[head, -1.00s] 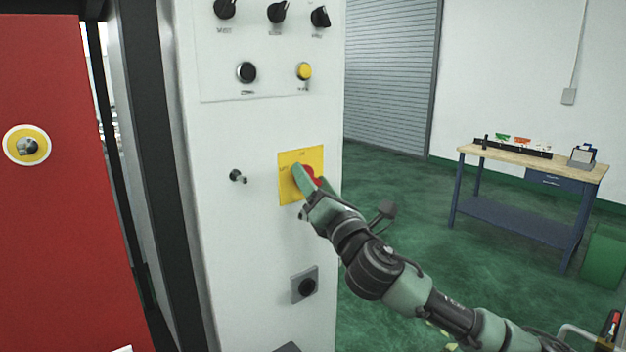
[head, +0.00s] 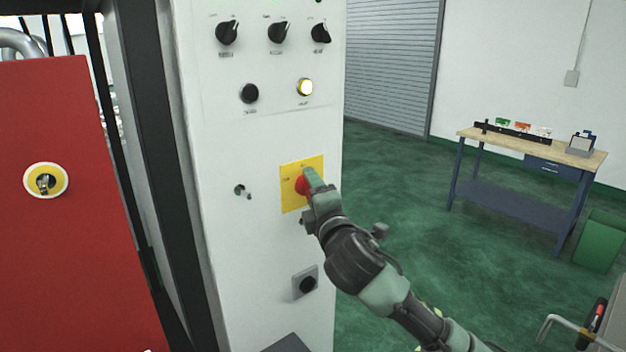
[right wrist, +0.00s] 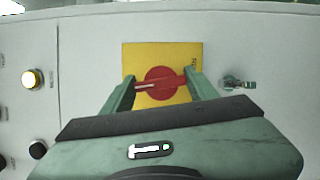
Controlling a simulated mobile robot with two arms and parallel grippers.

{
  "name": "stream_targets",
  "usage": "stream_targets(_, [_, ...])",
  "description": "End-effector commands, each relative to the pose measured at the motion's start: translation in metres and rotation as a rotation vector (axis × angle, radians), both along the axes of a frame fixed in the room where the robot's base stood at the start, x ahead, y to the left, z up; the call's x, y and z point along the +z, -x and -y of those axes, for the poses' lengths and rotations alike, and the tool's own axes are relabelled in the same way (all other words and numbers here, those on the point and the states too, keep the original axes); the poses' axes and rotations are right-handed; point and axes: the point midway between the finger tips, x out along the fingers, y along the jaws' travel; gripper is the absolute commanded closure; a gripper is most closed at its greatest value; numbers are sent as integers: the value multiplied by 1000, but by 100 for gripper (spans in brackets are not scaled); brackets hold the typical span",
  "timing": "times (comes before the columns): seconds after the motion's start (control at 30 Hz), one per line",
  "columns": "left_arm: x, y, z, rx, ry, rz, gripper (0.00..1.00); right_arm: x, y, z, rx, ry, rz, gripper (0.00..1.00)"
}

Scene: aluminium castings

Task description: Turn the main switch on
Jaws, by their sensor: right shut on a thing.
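The main switch is a red rotary knob (head: 301,186) on a yellow square plate (head: 289,200) on the white cabinet front. My right gripper (head: 308,180) is at the switch and hides part of it in the head view. In the right wrist view, the red knob (right wrist: 161,86) sits between the two green fingers of my right gripper (right wrist: 161,84), on the yellow plate (right wrist: 160,54). The fingers are shut on the knob's grip bar. My left gripper is not in view.
The white cabinet (head: 240,270) carries black selector knobs (head: 277,32), a black button (head: 249,93) and a lit yellow lamp button (head: 305,88). A key switch (head: 241,190) is left of the plate. A red panel (head: 60,250) stands left; a workbench (head: 530,150) stands back right.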

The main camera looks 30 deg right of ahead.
Motion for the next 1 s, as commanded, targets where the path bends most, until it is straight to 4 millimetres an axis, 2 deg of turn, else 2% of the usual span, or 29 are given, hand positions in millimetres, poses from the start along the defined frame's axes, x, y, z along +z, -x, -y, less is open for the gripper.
stream_targets(0.03, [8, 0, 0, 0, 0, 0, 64, 3, 0, 0, 0, -29, -4, 82])
stream_targets(0.3, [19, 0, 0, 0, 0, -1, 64, 1, 0, 0, -1, -140, -12, 82])
stream_targets(0.9, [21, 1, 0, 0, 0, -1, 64, -1, 0, 0, 0, -176, -15, 82])
stream_targets(0.93, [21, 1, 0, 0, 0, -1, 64, -1, 0, 0, 0, -176, -15, 34])
stream_targets(1.0, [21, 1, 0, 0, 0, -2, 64, -1, 0, 0, 0, -175, -15, 20])
